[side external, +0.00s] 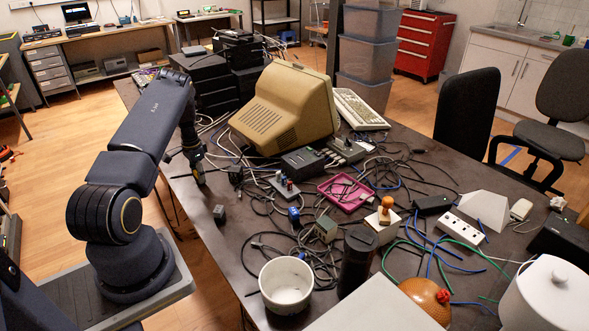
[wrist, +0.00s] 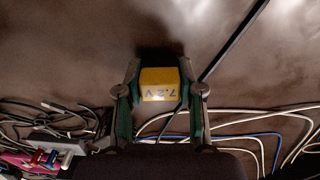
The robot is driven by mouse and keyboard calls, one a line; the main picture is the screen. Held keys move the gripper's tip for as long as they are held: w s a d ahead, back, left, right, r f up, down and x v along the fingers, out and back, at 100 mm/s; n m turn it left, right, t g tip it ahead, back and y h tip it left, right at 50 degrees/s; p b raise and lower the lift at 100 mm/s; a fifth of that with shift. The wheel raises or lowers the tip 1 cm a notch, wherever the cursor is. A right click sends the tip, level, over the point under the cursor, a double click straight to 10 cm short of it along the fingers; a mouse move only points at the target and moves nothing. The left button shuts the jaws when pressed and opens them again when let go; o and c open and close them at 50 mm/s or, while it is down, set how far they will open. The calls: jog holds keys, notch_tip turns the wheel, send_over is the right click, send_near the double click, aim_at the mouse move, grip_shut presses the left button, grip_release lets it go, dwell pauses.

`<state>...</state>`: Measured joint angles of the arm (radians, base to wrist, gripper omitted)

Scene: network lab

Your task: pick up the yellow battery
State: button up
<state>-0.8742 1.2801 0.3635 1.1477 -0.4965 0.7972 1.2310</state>
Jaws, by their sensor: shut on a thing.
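The yellow battery (wrist: 160,84), a small block marked "7.2 V", sits between the fingers of my gripper (wrist: 160,72) in the wrist view. Both green-lined fingers press against its sides, so my gripper is shut on it. In the side external view my gripper (side external: 197,168) points down over the left part of the dark table (side external: 225,240). The battery is too small and covered there to make out clearly. I cannot tell whether it touches the table.
A beige monitor (side external: 285,108) stands to the right of my gripper. Black boxes (side external: 215,85) are stacked behind it. Tangled cables (side external: 260,205), a magenta tray (side external: 346,192) and a white bowl (side external: 286,284) lie further right and forward. The table's left front area is fairly bare.

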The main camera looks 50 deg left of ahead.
grip_shut()
jog(key=shift+r, duration=0.15)
